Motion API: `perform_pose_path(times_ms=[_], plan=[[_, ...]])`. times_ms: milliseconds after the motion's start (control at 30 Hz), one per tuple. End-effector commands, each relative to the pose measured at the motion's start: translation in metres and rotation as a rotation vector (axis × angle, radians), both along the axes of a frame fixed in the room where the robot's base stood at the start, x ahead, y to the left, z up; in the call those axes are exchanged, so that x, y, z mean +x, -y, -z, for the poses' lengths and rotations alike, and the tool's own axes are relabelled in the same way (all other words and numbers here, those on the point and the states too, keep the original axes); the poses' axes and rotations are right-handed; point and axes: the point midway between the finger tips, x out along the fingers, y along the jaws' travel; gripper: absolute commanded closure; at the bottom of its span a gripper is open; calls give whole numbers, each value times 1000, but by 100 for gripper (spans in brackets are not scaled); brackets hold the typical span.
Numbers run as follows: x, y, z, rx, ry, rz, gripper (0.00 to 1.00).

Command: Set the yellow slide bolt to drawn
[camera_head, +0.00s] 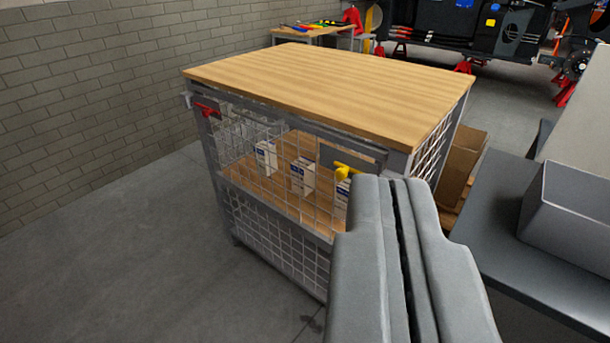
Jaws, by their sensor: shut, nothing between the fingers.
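The yellow slide bolt (345,172) sits on a grey plate at the upper right of the mesh front of a wood-topped cage cabinet (320,92). Its yellow knob shows, but its position along the plate is too small to tell. My gripper (392,183) is shut and empty. It is in the foreground, its tips just right of and below the bolt in the picture, and appears apart from it. The gripper covers the lower right of the cabinet front.
A red handle (207,110) is at the cabinet's upper left corner. White boxes (302,176) stand inside behind the mesh. A grey surface with a grey box (568,215) is close at right. A cardboard box (462,165) stands behind. Floor at left (110,240) is clear.

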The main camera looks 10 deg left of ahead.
Motion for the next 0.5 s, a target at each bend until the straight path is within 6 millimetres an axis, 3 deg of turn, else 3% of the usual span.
perform_pose_path(times_ms=[167, 500], plan=[[17, 1, 7, 49, -5, 5, 100], [88, 5, 42, 292, -7, 29, 100]])
